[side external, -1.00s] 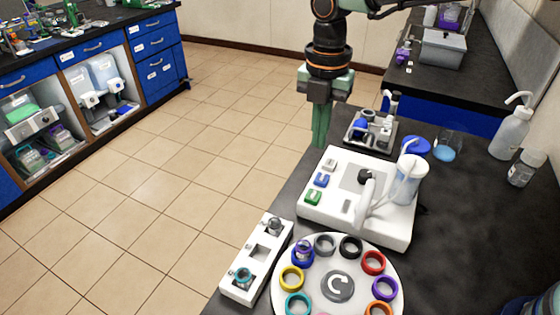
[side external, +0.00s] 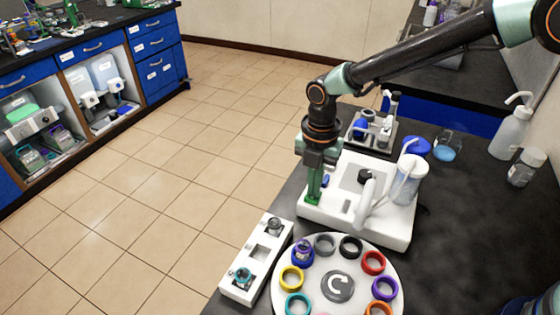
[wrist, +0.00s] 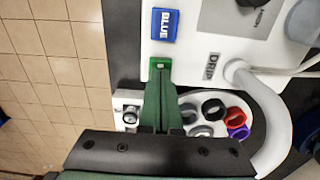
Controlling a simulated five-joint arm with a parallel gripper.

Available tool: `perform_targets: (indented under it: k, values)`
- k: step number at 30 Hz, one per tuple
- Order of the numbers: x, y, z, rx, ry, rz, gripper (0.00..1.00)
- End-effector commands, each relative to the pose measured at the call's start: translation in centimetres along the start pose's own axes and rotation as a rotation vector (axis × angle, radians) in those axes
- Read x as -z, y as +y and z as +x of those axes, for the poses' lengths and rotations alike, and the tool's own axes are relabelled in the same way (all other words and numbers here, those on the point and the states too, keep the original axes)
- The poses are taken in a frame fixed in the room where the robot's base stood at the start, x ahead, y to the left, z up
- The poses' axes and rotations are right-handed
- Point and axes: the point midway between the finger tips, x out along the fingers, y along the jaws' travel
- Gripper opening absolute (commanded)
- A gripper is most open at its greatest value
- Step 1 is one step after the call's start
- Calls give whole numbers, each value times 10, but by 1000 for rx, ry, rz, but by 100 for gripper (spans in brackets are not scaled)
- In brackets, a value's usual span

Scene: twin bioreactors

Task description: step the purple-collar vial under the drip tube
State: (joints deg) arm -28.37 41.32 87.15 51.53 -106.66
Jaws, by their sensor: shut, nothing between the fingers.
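A vial with a purplish collar (side external: 303,250) appears to stand in the blue ring of the white round turntable (side external: 335,259); its collar colour is hard to tell. A separate purple ring (side external: 385,289) on the turntable looks empty. The white drip tube (side external: 366,204) curves from the white machine (side external: 390,236) toward the turntable; it also shows in the wrist view (wrist: 276,112), near the DRIP label. My gripper (side external: 312,200) is shut and empty, pointing down with its fingertips at the green button (wrist: 159,62) on the machine's left edge. Contact cannot be told.
A blue button (wrist: 163,25) marked BLUE sits beyond the green one. A white holder block (side external: 237,284) with a grey-collar and a teal-collar vial stands left of the turntable. A clear cup (side external: 408,181) stands on the machine.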

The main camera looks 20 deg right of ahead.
Motion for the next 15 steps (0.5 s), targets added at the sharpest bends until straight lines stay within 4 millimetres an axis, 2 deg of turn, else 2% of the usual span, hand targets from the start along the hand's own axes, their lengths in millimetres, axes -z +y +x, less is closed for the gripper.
perform_targets:
  k: [7, 12, 15]
  values:
    - [0, 0, 1, 1, 0, 0, 0]
    - [0, 0, 18, 2, 1, 0, 0]
    - [0, -1, 21, 4, 1, 1, 0]
